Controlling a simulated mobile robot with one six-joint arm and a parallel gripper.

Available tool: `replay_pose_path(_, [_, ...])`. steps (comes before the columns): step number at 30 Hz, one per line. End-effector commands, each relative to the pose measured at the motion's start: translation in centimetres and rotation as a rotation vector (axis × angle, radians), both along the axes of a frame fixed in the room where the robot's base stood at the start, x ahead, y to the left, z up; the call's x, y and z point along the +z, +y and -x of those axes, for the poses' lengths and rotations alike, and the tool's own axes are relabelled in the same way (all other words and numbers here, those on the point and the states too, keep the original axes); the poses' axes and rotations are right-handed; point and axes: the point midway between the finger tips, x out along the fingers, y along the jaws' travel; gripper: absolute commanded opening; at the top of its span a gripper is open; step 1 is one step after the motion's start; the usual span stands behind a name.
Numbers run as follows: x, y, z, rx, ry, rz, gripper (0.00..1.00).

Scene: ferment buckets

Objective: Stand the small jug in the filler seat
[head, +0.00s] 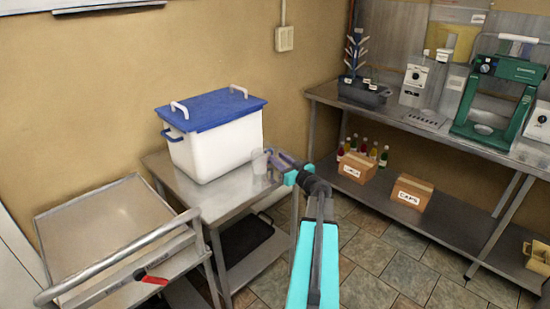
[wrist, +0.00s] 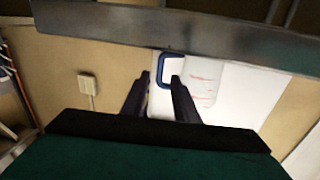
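The small jug (head: 259,162) is clear and stands on the steel table beside the white bucket, near the table's right edge. In the wrist view the jug (wrist: 204,82) shows red markings and a dark blue loop handle. My gripper (head: 280,159) is right at the jug's handle side. In the wrist view my gripper (wrist: 161,78) has its two fingers apart, with the handle loop ahead between and beside the tips. I cannot tell whether they touch it. A green machine (head: 499,97) and a white machine with a drip tray (head: 418,88) stand on the right bench; which holds the filler seat is unclear.
The white bucket (head: 218,147) with a blue lid fills much of the steel table (head: 233,211). An empty steel cart (head: 115,222) stands at left. Cardboard boxes (head: 411,192) and several bottles sit on the bench's lower shelf. The tiled floor between is clear.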

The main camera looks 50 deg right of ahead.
Motion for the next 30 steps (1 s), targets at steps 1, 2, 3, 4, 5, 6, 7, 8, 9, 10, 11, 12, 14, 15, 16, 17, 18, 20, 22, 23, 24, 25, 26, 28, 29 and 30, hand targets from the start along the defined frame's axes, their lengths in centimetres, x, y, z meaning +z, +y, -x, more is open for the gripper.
replay_pose_path(1, [0.0,0.3,0.9,-0.002,0.000,0.000,0.27])
replay_pose_path(2, [0.0,0.4,1.2,-0.002,0.000,0.000,0.27])
replay_pose_path(3, [0.0,0.5,1.7,-0.002,0.000,0.000,0.27])
replay_pose_path(4, [0.0,0.7,2.1,-0.001,0.000,0.000,0.27])
replay_pose_path(5, [0.0,0.8,2.5,-0.002,0.000,0.000,0.27])
replay_pose_path(6, [0.0,0.9,3.0,-0.002,0.000,0.000,0.27])
replay_pose_path(7, [0.0,1.0,3.3,-0.002,0.000,0.000,0.27])
replay_pose_path(8, [0.0,1.1,3.7,-0.002,0.000,0.000,0.27])
replay_pose_path(9, [0.0,1.2,4.2,-0.002,0.000,0.000,0.27])
replay_pose_path(10, [0.0,1.3,4.5,-0.002,0.000,0.000,0.27])
replay_pose_path(11, [0.0,1.4,4.8,-0.001,0.000,0.000,0.27])
replay_pose_path(12, [0.0,1.5,5.1,-0.001,0.000,0.000,0.27])
replay_pose_path(14, [0.0,1.6,5.6,-0.002,0.000,0.001,0.27])
replay_pose_path(15, [0.0,1.6,5.9,-0.002,0.000,0.001,0.27])
replay_pose_path(16, [0.0,1.6,6.0,-0.002,0.000,0.001,0.27])
replay_pose_path(17, [0.0,1.7,6.1,-0.001,0.000,0.001,0.27])
replay_pose_path(18, [0.0,1.7,6.3,-0.001,0.000,0.001,0.27])
replay_pose_path(20, [0.0,1.7,6.4,0.000,0.000,0.000,0.27])
replay_pose_path(22, [0.0,1.7,6.4,0.000,0.000,0.000,0.27])
replay_pose_path(23, [0.0,1.7,6.4,0.000,0.000,0.000,0.27])
replay_pose_path(24, [0.0,1.7,6.4,0.000,0.000,0.000,0.27])
replay_pose_path(25, [0.0,1.7,6.4,0.000,0.000,0.000,0.27])
replay_pose_path(26, [0.0,1.7,6.4,0.000,0.000,0.000,0.27])
replay_pose_path(28, [0.0,1.7,6.4,0.000,0.000,0.000,0.27])
replay_pose_path(29, [0.0,1.7,6.4,-0.001,0.000,0.000,0.27])
replay_pose_path(30, [0.0,1.7,6.4,-0.001,0.000,0.000,0.27])
